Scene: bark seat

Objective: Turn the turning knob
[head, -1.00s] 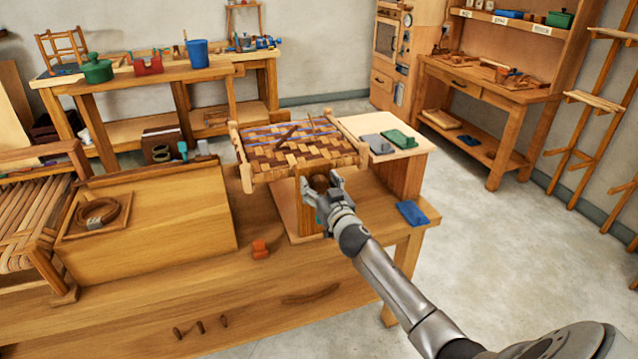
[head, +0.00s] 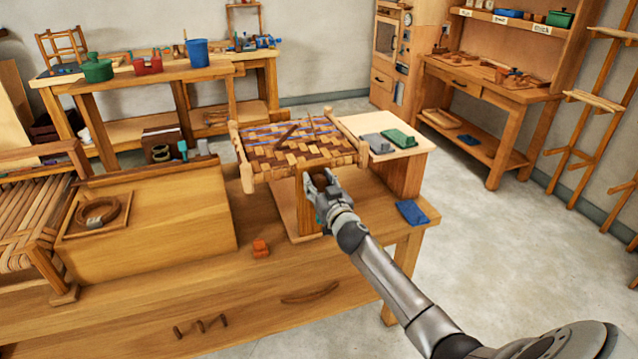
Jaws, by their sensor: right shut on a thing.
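The turning knob (head: 320,181) is a small dark brown wooden knob on the front of the wooden post under the woven bark seat (head: 302,151). My right gripper (head: 323,187) is at the knob, with its fingers shut around it; the fingers and wrist hide most of the knob. The wooden post (head: 307,215) stands on the workbench and carries the seat, whose frame sits level with dark and light strips woven across it. My left gripper is not in view.
Open floor is at right.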

